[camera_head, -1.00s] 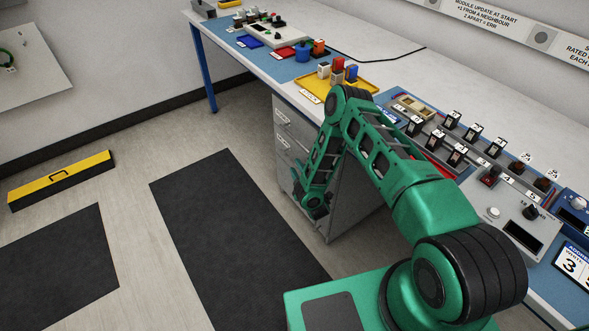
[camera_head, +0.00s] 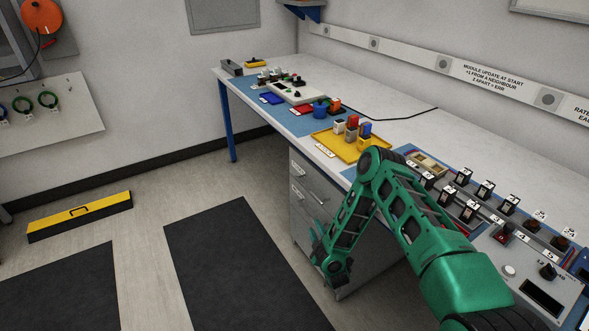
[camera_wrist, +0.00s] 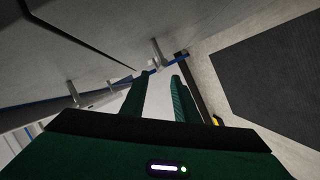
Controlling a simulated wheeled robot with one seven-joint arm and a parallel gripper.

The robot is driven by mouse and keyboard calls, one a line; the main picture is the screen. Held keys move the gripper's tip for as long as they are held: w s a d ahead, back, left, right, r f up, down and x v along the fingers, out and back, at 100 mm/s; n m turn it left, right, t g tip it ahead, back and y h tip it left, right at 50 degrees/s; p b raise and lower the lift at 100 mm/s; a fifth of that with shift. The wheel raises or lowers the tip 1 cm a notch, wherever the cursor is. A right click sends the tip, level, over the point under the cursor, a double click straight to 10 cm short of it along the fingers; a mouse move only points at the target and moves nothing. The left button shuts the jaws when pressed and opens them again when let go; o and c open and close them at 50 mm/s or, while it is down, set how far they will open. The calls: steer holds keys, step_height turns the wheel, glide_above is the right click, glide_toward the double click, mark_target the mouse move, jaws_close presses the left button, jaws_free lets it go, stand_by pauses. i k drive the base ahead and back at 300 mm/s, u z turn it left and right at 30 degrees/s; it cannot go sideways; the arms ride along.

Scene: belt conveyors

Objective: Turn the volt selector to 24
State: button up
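A grey control box (camera_head: 535,287) at the right end of the bench carries a black knob (camera_head: 547,271), a pale round button and a dark display. This knob may be the volt selector; its markings are too small to read. My gripper (camera_wrist: 160,85) shows in the wrist view with its two dark green fingers apart and nothing between them. In the head view my arm is folded, with its wrist end hanging low beside the bench drawers, well away from the control box.
Several black numbered modules (camera_head: 485,190) stand in rows left of the box. A yellow tray (camera_head: 345,148) holds several small blocks. A white panel (camera_head: 297,92) with knobs lies at the bench's far end. A yellow-and-black bar (camera_head: 80,217) lies on the floor. Floor left of the drawers is open.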

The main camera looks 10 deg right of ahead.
mark_target(549, 272)
steer(key=k, duration=2)
